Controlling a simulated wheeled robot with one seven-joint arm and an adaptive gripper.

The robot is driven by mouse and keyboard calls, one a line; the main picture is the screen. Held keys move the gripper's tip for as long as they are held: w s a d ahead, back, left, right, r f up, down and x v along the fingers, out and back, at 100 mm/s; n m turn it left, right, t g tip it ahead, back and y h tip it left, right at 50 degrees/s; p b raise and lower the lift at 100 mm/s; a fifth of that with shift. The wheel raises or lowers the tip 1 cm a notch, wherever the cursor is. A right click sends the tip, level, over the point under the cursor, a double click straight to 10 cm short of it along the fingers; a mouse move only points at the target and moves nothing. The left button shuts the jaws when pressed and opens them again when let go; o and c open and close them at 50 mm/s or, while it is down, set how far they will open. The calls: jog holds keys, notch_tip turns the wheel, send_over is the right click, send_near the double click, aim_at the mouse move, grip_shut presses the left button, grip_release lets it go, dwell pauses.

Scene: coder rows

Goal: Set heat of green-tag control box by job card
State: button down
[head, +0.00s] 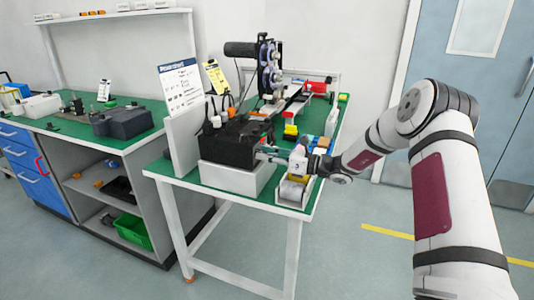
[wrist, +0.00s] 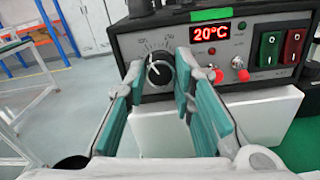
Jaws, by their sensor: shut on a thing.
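The black control box (wrist: 240,60) has a green tag (wrist: 211,15) on top and a red display (wrist: 210,33) reading 20°C. Its round black knob (wrist: 159,69), with a white pointer line and a dial scale, sits at the left of the panel. My gripper (wrist: 160,76) has its teal-padded fingers on both sides of the knob, shut on it. In the head view the box (head: 230,143) stands on a white block, with my gripper (head: 268,153) at its front right.
Green and red rocker switches (wrist: 281,48) and red-capped toggles (wrist: 239,65) are right of the knob. A machine with a black motor (head: 241,49) and coloured blocks (head: 291,131) share the green-topped bench (head: 185,172). Another bench (head: 130,137) stands left.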

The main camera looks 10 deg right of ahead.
jog(key=shift+m+p, duration=0.3)
jog(key=shift+m, duration=0.7)
jog(key=c, duration=1.3)
grip_release()
jog(key=shift+c, duration=0.2)
jog(key=v, duration=1.2)
